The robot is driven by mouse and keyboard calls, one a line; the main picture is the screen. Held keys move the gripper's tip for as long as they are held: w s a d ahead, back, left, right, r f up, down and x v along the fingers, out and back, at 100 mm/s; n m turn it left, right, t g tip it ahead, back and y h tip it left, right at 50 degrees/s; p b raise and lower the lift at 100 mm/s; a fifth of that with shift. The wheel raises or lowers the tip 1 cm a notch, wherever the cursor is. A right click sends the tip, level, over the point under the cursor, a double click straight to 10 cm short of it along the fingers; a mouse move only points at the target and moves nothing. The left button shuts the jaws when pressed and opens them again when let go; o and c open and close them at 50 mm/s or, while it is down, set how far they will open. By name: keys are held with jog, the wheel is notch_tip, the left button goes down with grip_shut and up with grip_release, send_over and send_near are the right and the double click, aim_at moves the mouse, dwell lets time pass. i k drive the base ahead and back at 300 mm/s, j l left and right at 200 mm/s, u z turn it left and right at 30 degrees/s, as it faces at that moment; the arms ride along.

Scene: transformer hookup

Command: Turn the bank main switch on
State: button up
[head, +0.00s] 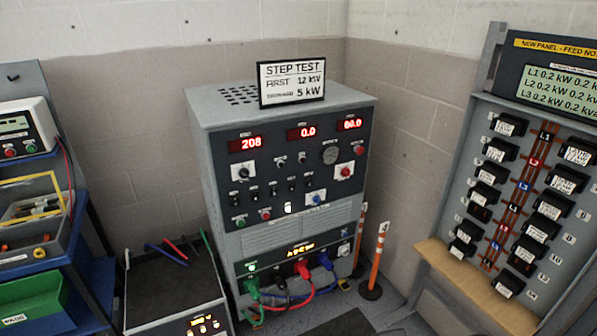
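A grey load bank cabinet (235,222) stands in the middle of the head view, against the wall. Its front carries a black rotary knob (243,172) on a white plate, a row of small dark switches (273,188), a red button (345,171) on a white plate, and a blue knob (316,198) on a white plate. The labels are too small to read, so I cannot tell which control is the bank main switch or its position. Red displays read 208 (244,143), 0.0 and 00.0. My gripper is not in view.
Green, red and blue cables (303,271) plug into the cabinet's lower front. A low dark-topped unit (172,285) stands at its left. An orange-and-white post (377,258) stands at its right. A breaker panel (497,165) with a wooden ledge (478,287) fills the right side.

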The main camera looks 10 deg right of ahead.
aim_at(345, 172)
jog(key=i+l+u, duration=0.1)
jog(key=i, duration=0.4)
jog(key=i+l+u, duration=0.1)
jog(key=i+l, duration=0.2)
jog(key=i, duration=0.15)
jog(key=i+l+u, duration=0.15)
jog(key=i, duration=0.3)
jog(key=i+l+u, duration=0.1)
jog(key=i+l, duration=0.3)
